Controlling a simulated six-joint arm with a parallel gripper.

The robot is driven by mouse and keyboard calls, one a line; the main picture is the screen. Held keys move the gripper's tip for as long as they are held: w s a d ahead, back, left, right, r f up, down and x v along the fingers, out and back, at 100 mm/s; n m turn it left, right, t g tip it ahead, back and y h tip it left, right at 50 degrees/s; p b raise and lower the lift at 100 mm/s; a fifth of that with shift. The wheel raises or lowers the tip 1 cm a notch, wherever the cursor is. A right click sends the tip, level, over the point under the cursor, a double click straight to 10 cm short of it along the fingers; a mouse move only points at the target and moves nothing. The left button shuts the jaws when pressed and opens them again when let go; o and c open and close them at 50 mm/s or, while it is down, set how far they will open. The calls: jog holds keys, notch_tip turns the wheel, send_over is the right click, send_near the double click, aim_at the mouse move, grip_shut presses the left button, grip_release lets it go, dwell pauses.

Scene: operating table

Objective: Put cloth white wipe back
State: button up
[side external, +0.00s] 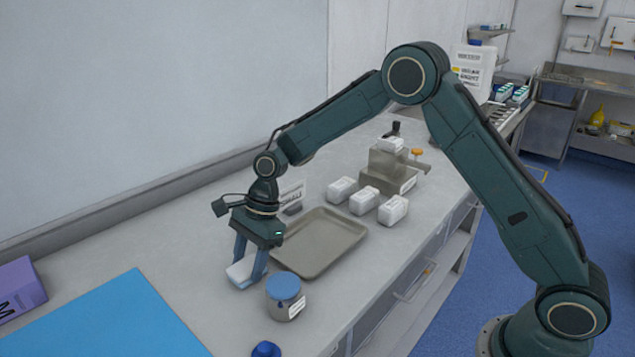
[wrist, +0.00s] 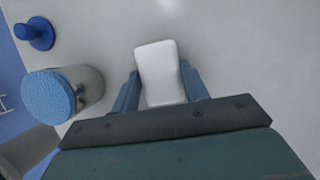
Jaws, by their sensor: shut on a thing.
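The white cloth wipe (side external: 243,271) is a small white block-like bundle low over the counter, left of the metal tray. It also shows in the wrist view (wrist: 159,73), between the two blue fingers. My gripper (side external: 249,265) points down and is shut on the wipe; in the wrist view the fingers (wrist: 160,90) flank its sides. I cannot tell whether the wipe touches the counter. Several similar white packs (side external: 365,199) stand beyond the tray, and one more (side external: 390,145) sits on top of a grey metal holder (side external: 387,172).
The empty metal tray (side external: 318,243) lies right of my gripper. A jar with a blue lid (side external: 285,296) stands close in front, also in the wrist view (wrist: 50,97). A small blue object (side external: 266,349), a blue mat (side external: 110,322) and a purple box (side external: 20,288) are nearby.

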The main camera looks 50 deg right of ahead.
jog(key=o, duration=0.9)
jog(key=shift+r, duration=0.1)
jog(key=v, duration=1.2)
